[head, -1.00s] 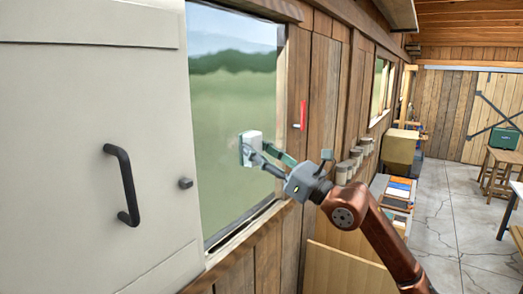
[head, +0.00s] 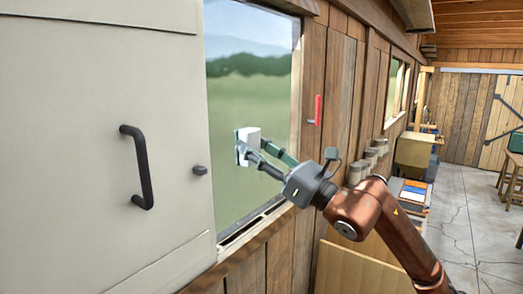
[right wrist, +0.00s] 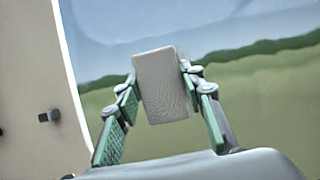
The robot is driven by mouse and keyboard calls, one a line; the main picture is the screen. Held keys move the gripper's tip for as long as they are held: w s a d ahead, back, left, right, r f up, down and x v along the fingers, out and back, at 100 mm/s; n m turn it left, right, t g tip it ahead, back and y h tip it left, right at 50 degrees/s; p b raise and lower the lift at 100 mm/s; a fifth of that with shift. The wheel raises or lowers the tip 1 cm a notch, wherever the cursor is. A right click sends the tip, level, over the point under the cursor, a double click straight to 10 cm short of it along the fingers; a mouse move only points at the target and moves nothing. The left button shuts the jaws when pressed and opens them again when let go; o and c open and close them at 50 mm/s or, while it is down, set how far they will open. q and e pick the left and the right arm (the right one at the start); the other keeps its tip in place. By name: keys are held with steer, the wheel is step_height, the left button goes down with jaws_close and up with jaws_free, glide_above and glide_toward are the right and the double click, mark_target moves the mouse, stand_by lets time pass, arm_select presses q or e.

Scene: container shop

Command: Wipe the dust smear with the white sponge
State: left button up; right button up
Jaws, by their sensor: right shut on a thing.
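The white sponge (head: 250,137) is a pale block in front of the window pane (head: 232,100). My right gripper (head: 254,148) is shut on it, with its green-padded fingers on either side. In the right wrist view the sponge (right wrist: 162,85) stands slightly tilted between the fingertips (right wrist: 160,92), its face toward the camera. I cannot tell whether its far side touches the glass. I cannot pick out a dust smear for sure; a faint whitish band high on the pane in the right wrist view could be smear or sky. My left gripper is not in view.
A cream door (head: 80,200) with a black handle (head: 138,168) stands left of the window. The wooden wall (head: 335,110) carries a red-handled fitting (head: 318,110) and several canisters (head: 366,165). The concrete floor (head: 465,215) at right has open room.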

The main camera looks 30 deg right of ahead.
steer(key=shift+r, duration=0.1)
steer(key=shift+w+d, duration=0.2)
steer(key=shift+d, duration=0.1)
steer(key=shift+w+d, duration=0.65)
steer(key=shift+d, duration=0.9)
steer(key=shift+w+d, duration=0.6)
steer(key=shift+d, duration=1)
steer(key=shift+w+d, duration=0.65)
steer(key=shift+d, duration=0.9)
steer(key=shift+s+a+b, duration=0.65)
steer(key=shift+s+a, duration=0.05)
steer(key=shift+a, duration=1)
steer(key=shift+s+a+b, duration=0.6)
steer(key=shift+s+a, duration=0.1)
steer(key=shift+a, duration=1.05)
steer(key=shift+s+a+b, duration=0.65)
steer(key=shift+s+a, duration=0.05)
steer(key=shift+a, duration=1)
